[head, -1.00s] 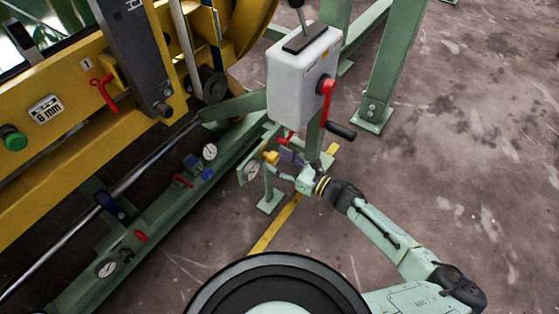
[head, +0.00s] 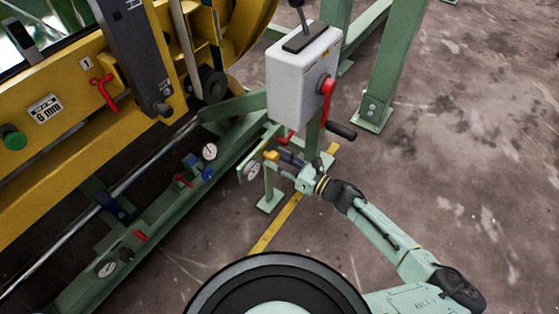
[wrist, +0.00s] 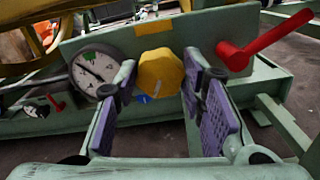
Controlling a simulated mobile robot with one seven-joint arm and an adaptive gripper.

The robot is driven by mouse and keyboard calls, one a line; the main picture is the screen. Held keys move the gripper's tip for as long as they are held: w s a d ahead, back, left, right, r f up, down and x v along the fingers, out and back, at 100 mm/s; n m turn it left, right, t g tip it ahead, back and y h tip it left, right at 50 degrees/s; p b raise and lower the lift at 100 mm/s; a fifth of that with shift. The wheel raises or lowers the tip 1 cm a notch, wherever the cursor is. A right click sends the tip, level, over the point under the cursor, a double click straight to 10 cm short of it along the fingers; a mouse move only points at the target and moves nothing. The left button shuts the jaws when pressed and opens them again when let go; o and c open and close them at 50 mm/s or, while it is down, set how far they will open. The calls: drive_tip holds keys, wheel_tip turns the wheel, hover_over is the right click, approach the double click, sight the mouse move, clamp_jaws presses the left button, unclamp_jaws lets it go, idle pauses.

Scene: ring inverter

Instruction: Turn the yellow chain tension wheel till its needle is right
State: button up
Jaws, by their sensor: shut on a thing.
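The yellow wheel (wrist: 158,73) is a faceted knob on a green panel in the wrist view; it shows small in the head view (head: 271,155). My gripper (wrist: 161,78) has its purple-padded fingers on either side of the wheel, shut on it. In the head view my gripper (head: 284,157) reaches it from the right. A round white dial (wrist: 96,70) with a dark needle sits just left of the wheel. The needle slants from upper left to lower right; its scale marks are too small to read. My left finger partly covers the dial's right edge.
A red lever (wrist: 265,42) stands on the panel right of the wheel. A grey box (head: 300,78) with a red-hubbed crank (head: 327,87) stands above my gripper in the head view. The yellow machine (head: 60,110) fills the left. Open floor (head: 470,150) lies right.

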drive_tip(key=m, duration=0.4)
drive_tip(key=shift+w+d, duration=0.1)
drive_tip(key=m, duration=0.3)
drive_tip(key=shift+m, duration=0.4)
drive_tip(key=m, duration=0.7)
drive_tip(key=shift+w, duration=0.1)
drive_tip(key=m+p, duration=0.1)
drive_tip(key=m, duration=0.3)
drive_tip(key=shift+d+f, duration=0.1)
drive_tip(key=m, duration=0.3)
drive_tip(key=shift+f, duration=0.1)
drive_tip(key=m+p, duration=0.1)
drive_tip(key=m, duration=0.6)
drive_tip(key=shift+f+p, duration=0.1)
drive_tip(key=shift+p, duration=0.2)
drive_tip(key=shift+m, duration=0.3)
drive_tip(key=o, duration=1.1)
